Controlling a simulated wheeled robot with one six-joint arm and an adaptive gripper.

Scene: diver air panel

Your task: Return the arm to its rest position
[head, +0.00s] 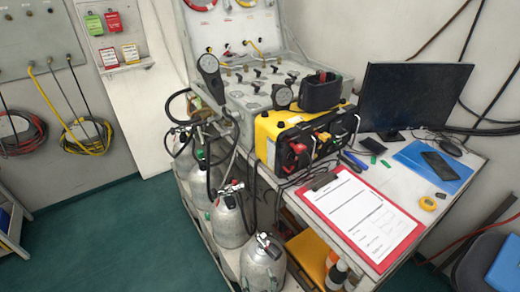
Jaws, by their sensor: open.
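My arm and my gripper do not show in the head view. A yellow and black unit (275,134) stands in front of the panel. A black device (320,92) and a smaller round gauge (282,96) sit at the panel's right front.
A red clipboard (404,243) with paper lies at the bench's front. A monitor (411,97) stands behind; a blue folder (425,156) carries a phone. Grey cylinders (229,222) stand below left. Hoses hang on the left wall. The green floor (105,240) is open at left.

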